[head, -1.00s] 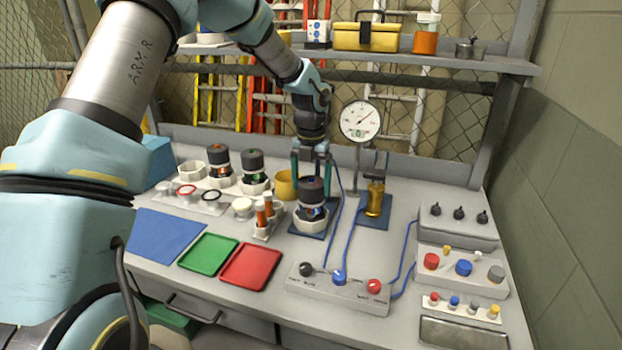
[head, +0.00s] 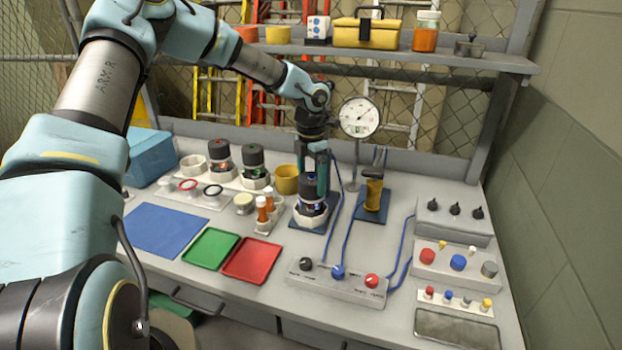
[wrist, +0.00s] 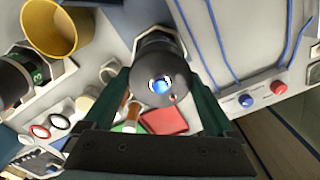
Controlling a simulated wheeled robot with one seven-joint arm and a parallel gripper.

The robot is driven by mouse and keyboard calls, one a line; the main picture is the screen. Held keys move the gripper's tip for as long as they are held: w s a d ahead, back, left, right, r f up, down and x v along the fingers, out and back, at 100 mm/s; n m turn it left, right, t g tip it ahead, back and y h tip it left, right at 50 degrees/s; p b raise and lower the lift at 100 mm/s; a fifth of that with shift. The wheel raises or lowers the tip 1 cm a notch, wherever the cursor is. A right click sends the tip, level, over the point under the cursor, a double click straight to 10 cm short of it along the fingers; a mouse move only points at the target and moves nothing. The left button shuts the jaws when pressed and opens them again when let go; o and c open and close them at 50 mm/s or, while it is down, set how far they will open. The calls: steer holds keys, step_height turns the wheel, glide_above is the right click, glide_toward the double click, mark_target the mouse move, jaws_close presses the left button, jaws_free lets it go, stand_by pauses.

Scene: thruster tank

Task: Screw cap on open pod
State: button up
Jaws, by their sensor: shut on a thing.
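A pod (head: 311,209) with a blue glow stands upright in a white holder on a blue pad. A dark round cap (head: 308,184) sits at its top; the wrist view shows this cap (wrist: 157,66) from above, with a blue centre. My gripper (head: 317,190) points down and is shut on the cap, one finger on each side. How far the cap is seated on the pod cannot be told. Two other dark-capped pods, one with a red mark (head: 219,153) and one with a green mark (head: 253,163), stand in a white rack at the left.
A yellow cup (head: 286,180) stands just left of the gripper. A dial gauge (head: 359,117) and a brass fitting (head: 373,191) are close on the right. A knob box (head: 337,285) is in front. Green (head: 210,247) and red (head: 252,260) trays lie front left.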

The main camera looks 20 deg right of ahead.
steer(key=shift+s+f+m, duration=0.35)
steer(key=shift+s+m, duration=0.05)
steer(key=shift+m, duration=0.1)
steer(key=shift+w+r, duration=0.2)
